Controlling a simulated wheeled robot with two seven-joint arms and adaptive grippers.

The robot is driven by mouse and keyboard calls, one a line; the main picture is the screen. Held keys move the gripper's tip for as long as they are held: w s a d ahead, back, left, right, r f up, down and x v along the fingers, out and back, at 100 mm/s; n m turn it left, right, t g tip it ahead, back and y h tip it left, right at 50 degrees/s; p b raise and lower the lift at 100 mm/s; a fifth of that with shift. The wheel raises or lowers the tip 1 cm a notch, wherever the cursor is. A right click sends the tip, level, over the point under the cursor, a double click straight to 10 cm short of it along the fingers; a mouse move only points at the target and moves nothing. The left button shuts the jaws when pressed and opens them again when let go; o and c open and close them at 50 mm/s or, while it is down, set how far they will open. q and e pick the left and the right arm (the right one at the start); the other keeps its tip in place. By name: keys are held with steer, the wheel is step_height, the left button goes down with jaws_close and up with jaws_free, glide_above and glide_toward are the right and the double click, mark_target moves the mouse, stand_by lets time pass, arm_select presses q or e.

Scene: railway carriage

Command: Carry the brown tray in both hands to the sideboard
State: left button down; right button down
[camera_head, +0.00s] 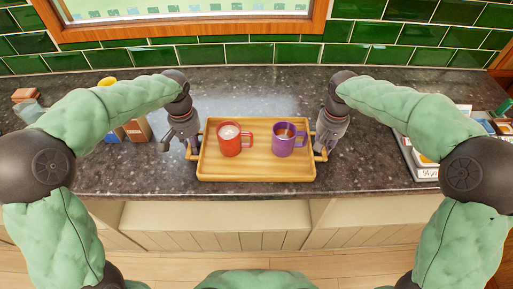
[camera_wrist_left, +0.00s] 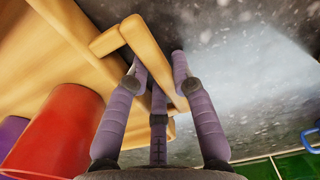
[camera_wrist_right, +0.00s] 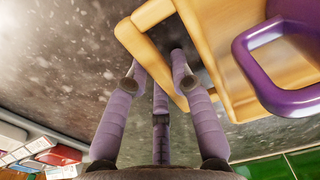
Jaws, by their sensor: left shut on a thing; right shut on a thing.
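The brown wooden tray (camera_head: 256,171) is level on, or just over, the dark speckled counter; I cannot tell if it touches. A red mug (camera_head: 230,140) and a purple mug (camera_head: 284,142) stand upright on it, both with something in them. My left gripper (camera_head: 192,150) is shut on the tray's left handle, which also shows in the left wrist view (camera_wrist_left: 145,62). My right gripper (camera_head: 321,150) is shut on the right handle, which also shows in the right wrist view (camera_wrist_right: 150,60). The fingers straddle the handle bars.
The counter (camera_head: 250,92) is clear behind the tray. A yellow-topped bottle and a brown box (camera_head: 138,130) stand at the left, partly behind my arm. A grey tray of small packs (camera_head: 420,158) is at the right. A green tiled wall (camera_head: 230,53) and window close the back.

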arm_select(q)
steer(key=shift+r, duration=0.3)
arm_select(e)
steer(key=shift+r, duration=0.3)
